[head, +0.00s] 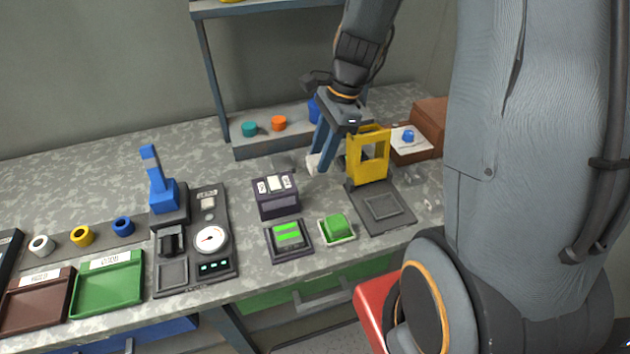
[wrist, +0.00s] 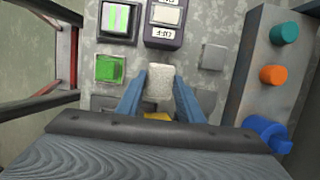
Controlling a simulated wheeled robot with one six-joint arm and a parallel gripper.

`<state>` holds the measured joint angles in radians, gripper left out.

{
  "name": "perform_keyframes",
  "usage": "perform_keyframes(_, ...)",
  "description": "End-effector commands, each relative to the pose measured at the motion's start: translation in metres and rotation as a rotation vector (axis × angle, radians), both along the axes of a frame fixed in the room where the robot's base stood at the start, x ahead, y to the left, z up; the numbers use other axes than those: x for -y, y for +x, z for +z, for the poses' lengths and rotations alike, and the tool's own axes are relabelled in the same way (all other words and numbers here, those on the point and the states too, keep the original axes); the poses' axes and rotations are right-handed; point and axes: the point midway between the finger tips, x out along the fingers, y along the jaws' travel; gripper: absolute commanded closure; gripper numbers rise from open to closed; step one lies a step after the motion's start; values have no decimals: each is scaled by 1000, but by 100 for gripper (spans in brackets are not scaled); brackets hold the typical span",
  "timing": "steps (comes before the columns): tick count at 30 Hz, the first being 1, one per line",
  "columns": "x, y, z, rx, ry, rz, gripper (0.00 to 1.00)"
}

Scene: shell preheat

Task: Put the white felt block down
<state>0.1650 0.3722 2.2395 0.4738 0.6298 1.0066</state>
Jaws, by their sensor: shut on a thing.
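The white felt block (head: 312,163) is between the blue fingers of my gripper (head: 321,165), low over the grey speckled worktop, behind and right of the dark box with white labels. In the wrist view the block (wrist: 159,84) sits between the two fingertips (wrist: 160,88), which are shut on it. I cannot tell whether its underside touches the worktop. My fingers partly hide the block in the head view.
The yellow frame (head: 367,157) on a dark base stands close at the right. The dark labelled box (head: 276,195), a green-lit panel (head: 288,238) and a green block (head: 336,228) are in front. A shelf unit (head: 245,151) with coloured cylinders is behind. A small grey block (wrist: 213,57) lies nearby.

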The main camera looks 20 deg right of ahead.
Motion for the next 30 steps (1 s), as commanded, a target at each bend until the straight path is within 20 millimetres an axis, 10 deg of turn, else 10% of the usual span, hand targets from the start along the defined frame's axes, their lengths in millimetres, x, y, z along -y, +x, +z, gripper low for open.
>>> perform_keyframes(21, 0, -1, -89, -5, 1, -2, 91)
perform_keyframes(30, 0, 0, -95, -1, 0, 0, 91)
